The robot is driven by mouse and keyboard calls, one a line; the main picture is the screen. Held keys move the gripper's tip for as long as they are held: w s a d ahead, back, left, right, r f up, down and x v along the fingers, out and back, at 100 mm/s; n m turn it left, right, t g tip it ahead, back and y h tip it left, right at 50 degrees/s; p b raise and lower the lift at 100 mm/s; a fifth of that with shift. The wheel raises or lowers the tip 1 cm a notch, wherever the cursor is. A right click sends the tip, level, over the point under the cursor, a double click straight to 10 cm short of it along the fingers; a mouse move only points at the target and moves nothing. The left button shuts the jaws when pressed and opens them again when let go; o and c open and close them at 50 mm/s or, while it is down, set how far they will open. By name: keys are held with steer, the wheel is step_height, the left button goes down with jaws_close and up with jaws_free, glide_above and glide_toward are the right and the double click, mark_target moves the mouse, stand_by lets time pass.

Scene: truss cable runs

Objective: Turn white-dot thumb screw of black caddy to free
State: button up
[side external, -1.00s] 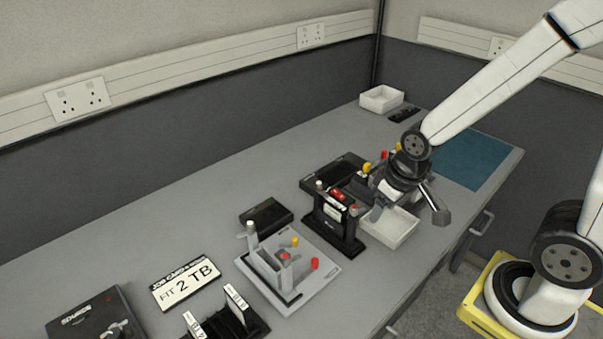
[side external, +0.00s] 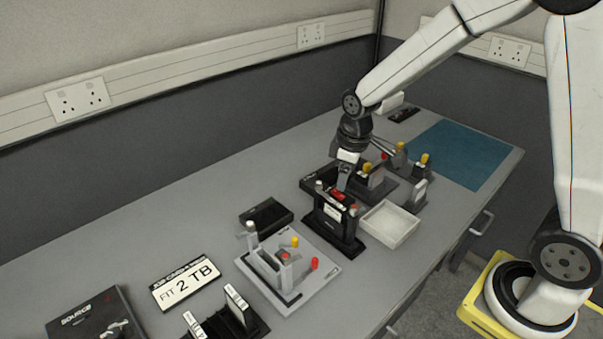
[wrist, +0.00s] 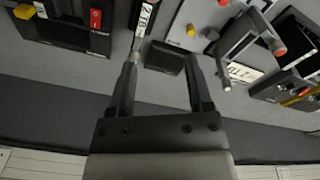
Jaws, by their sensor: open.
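The black caddy (side external: 332,230) stands upright on the bench in the side view, with a pale-topped thumb screw (side external: 320,185) at its left end and a red one (side external: 354,209) at its right. A white label and a red part show between them. My gripper (side external: 344,186) points down just above and behind the caddy's left half. In the wrist view my gripper (wrist: 163,62) is open with nothing between its fingers. A small pale cylinder (wrist: 135,57) shows at the left fingertip; I cannot tell whether they touch. Part of the caddy is cut off at the top there.
A grey caddy (side external: 310,287) with red and yellow knobs stands to the left. A black box (side external: 266,214) lies behind it. A white tray (side external: 389,224) is right of the black caddy. Other caddies with yellow knobs stand behind the tray. A blue mat (side external: 458,154) lies clear at right.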

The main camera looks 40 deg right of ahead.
mark_target(319, 183)
steer(key=w+n, duration=0.2)
steer(key=w, duration=0.1)
steer(key=w+d+n+g, duration=0.1)
steer(key=w, duration=0.2)
steer(key=w+d+f+n, duration=0.1)
steer(key=w+n, duration=0.1)
steer(key=w, duration=0.1)
steer(key=shift+w+d+f+n, duration=0.1)
steer(key=shift+w+n, duration=0.2)
steer(key=shift+w, duration=0.1)
steer(key=shift+f, duration=3.9)
jaws_close()
